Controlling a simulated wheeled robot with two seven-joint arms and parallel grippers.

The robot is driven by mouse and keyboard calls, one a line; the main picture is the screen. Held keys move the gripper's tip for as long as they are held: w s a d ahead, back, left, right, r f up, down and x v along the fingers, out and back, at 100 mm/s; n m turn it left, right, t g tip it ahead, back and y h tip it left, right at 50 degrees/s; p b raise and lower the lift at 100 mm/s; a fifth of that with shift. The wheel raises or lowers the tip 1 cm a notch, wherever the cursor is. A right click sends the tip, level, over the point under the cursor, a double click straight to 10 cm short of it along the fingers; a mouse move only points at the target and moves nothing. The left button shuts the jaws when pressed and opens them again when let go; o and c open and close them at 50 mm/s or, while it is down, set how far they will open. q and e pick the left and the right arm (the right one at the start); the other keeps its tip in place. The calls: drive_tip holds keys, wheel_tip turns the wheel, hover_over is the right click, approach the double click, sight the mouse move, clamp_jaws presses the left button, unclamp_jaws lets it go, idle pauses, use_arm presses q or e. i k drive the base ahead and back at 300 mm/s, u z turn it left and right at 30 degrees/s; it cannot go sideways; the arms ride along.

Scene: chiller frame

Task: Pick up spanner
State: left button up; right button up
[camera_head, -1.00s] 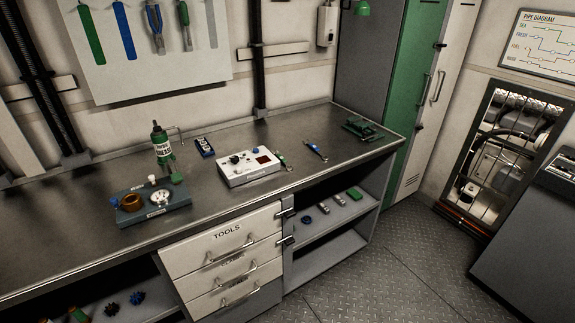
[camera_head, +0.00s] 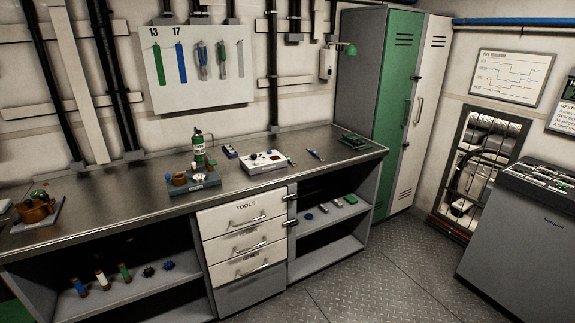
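A white tool board (camera_head: 213,98) hangs on the wall behind the bench. A green long shape (camera_head: 158,69) is under the number 13 and a blue one (camera_head: 181,62) under 17; I cannot tell whether these are spanners or painted outlines. Plier-like tools (camera_head: 202,62) and a grey long shape (camera_head: 241,58) are farther right on the board. A small slim tool with blue on it (camera_head: 315,154) lies on the bench, right of the white control box (camera_head: 263,162); it may be a spanner. Neither of my grippers shows.
The metal bench (camera_head: 120,188) runs along the wall, with drawers (camera_head: 243,240) and open shelves below. The floor (camera_head: 385,285) in front is clear.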

sight(290, 161)
drive_tip(key=u, duration=0.5)
drive_tip(key=i, duration=0.55)
drive_tip(key=u, duration=0.75)
drive_tip(key=i, duration=1.5)
drive_tip(key=z, duration=1)
